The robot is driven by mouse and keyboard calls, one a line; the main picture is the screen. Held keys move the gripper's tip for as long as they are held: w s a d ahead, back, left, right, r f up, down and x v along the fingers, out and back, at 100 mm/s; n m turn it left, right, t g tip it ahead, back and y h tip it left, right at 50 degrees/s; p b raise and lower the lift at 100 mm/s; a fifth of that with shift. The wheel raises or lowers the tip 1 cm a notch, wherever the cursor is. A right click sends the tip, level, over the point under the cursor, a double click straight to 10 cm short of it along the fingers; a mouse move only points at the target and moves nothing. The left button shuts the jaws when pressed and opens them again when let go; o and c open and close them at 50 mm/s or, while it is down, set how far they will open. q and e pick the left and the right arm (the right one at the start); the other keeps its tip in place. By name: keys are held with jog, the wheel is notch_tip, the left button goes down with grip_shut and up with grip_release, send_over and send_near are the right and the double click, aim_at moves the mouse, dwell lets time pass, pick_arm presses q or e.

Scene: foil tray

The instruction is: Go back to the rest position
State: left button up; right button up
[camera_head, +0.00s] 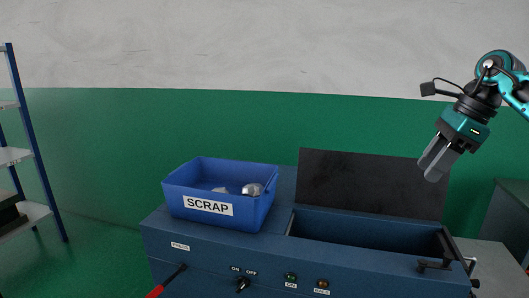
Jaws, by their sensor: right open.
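My right gripper (436,162) hangs in the air at the upper right, pointing down and to the left. It is in front of the raised dark lid (370,180) near its right end, apart from it as far as I can tell. It is open, with nothing seen between the fingers. My left gripper is not in view.
The machine's long chamber (365,229) is open. A shelf rack (38,150) stands far left. The air at centre is clear.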

jog(key=s+a+f+m+t+y, duration=0.15)
jog(key=a+f+m+y, duration=0.5)
jog(key=a, duration=0.75)
jog(key=s+a+f+m+t+y, duration=0.1)
jog(key=s+a+f+m+y, duration=0.25)
jog(key=a+f+y, duration=0.8)
jog(key=s+d+f+n+t+h, duration=0.3)
jog(key=s+d+f+n+h, duration=0.2)
jog(key=s+f+n+h, duration=0.5)
jog(key=s+d+f+n+t+h, duration=0.3)
jog(key=s+f+n+h, duration=0.7)
jog(key=n, duration=1.3)
notch_tip(320, 180, down, 4)
jog(key=shift+s+d+f+n, duration=0.1)
jog(key=shift+s+d+n, duration=0.25)
jog(key=shift+d, duration=0.8)
jog(key=shift+t, duration=0.25)
